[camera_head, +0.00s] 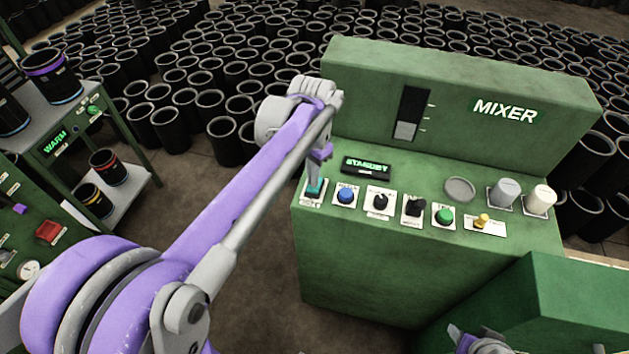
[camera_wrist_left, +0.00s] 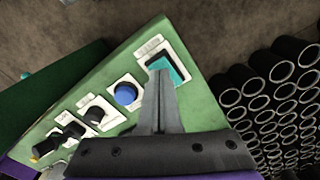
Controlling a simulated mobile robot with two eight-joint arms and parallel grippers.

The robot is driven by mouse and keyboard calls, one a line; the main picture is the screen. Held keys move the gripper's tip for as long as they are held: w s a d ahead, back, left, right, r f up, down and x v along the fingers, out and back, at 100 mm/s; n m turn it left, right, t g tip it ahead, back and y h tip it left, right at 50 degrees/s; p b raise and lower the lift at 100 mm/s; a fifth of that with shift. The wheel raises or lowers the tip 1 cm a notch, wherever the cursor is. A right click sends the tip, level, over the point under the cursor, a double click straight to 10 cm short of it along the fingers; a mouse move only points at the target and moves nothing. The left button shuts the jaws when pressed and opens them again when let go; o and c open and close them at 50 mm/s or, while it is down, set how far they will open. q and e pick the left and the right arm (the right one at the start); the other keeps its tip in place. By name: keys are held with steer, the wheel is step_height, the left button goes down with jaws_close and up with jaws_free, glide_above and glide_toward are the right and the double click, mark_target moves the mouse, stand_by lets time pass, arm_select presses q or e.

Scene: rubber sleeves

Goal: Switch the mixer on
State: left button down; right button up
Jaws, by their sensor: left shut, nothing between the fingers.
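The mixer (camera_head: 430,110) is a green cabinet with a sloped control panel and a white MIXER label. Its display (camera_head: 366,167) reads STANDBY in green. A teal rocker switch (camera_head: 315,186) sits at the panel's left end; it also shows in the left wrist view (camera_wrist_left: 176,66). My left gripper (camera_head: 316,176) points down at this switch, shut and empty. In the left wrist view the closed fingertips (camera_wrist_left: 161,76) overlap the switch's edge; I cannot tell whether they touch.
Beside the switch are a blue button (camera_head: 346,196), black knobs (camera_head: 380,201), a green button (camera_head: 444,215) and a yellow toggle (camera_head: 482,220). A shelf unit (camera_head: 130,190) with black sleeves stands left. A green box (camera_head: 570,300) is at lower right. Many sleeves cover the floor behind.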

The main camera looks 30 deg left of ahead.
arm_select(q)
steer(key=shift+f+b, duration=0.5)
steer(key=shift+f, duration=0.4)
arm_select(e)
steer(key=shift+s+f, duration=0.2)
steer(key=shift+f, duration=0.45)
arm_select(q)
steer(key=shift+r, duration=0.1)
arm_select(e)
steer(key=shift+r, duration=0.1)
arm_select(q)
steer(key=shift+r+p, duration=2.05)
steer(key=shift+r, duration=1.4)
arm_select(e)
steer(key=r, duration=0.1)
steer(key=w+r, duration=0.1)
steer(key=r, duration=0.1)
steer(key=w+r, duration=0.1)
steer(key=r, duration=0.1)
steer(key=shift+r, duration=0.1)
arm_select(q)
steer(key=s+d+f+n+t, duration=0.1)
steer(key=s+d+f+t, duration=0.2)
steer(key=s, duration=0.4)
steer(key=s+d+f+n+t, duration=0.2)
steer(key=s+d+f, duration=0.1)
steer(key=s+f, duration=0.2)
steer(key=shift+s+d+f+t, duration=0.2)
steer(key=shift+s+d+t, duration=0.2)
steer(key=shift+s, duration=0.6)
